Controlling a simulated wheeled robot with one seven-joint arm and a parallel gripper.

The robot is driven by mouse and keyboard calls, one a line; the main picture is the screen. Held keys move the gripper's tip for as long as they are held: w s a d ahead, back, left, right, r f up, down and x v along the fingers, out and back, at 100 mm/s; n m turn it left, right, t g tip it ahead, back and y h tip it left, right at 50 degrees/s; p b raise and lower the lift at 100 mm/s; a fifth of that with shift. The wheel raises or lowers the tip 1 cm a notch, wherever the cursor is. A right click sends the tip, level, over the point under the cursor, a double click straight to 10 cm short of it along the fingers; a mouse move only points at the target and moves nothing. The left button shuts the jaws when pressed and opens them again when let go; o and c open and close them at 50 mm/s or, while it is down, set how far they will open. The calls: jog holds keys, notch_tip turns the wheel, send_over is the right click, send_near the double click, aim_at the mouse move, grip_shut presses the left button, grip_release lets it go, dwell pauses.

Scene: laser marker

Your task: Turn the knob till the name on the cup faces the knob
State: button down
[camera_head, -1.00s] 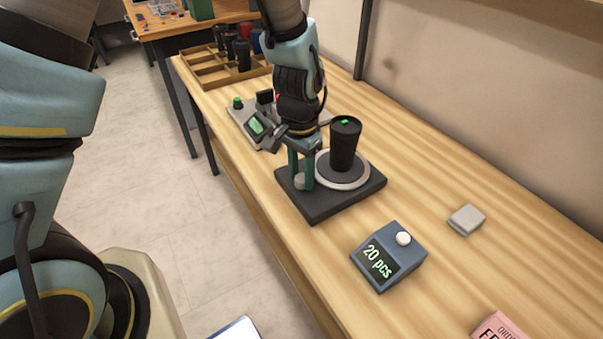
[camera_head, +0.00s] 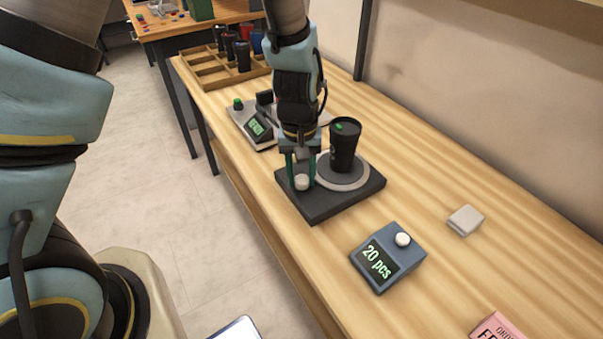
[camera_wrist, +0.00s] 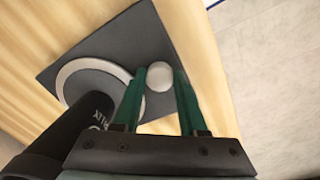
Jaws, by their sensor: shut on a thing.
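The black cup (camera_head: 343,150) stands upright on the round turntable (camera_head: 362,181) of a dark base plate (camera_head: 335,207). A green mark shows on its lid. A small pale marking shows on its left side in the head view. In the wrist view, pale lettering, partly visible, is on the cup (camera_wrist: 85,122), on the side towards the knob. The white round knob (camera_head: 302,182) is on the plate's left corner; it also shows in the wrist view (camera_wrist: 159,77). My gripper (camera_wrist: 160,76) has one finger on each side of the knob and is shut on it.
A blue-grey counter reading "20 pcs" (camera_head: 388,258) and a pale flat block (camera_head: 465,220) lie to the right. A grey device with a green screen (camera_head: 258,128) and a wooden tray with cups (camera_head: 213,77) are behind. The table between plate and wall is clear.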

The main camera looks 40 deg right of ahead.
aim_at(300, 179)
jog(key=shift+n, duration=0.3)
jog(key=shift+c, duration=2.2)
grip_release()
notch_tip(300, 179, up, 11)
jog(key=b, duration=0.1)
jog(key=shift+a, duration=0.15)
jog(key=shift+w+f, duration=0.1)
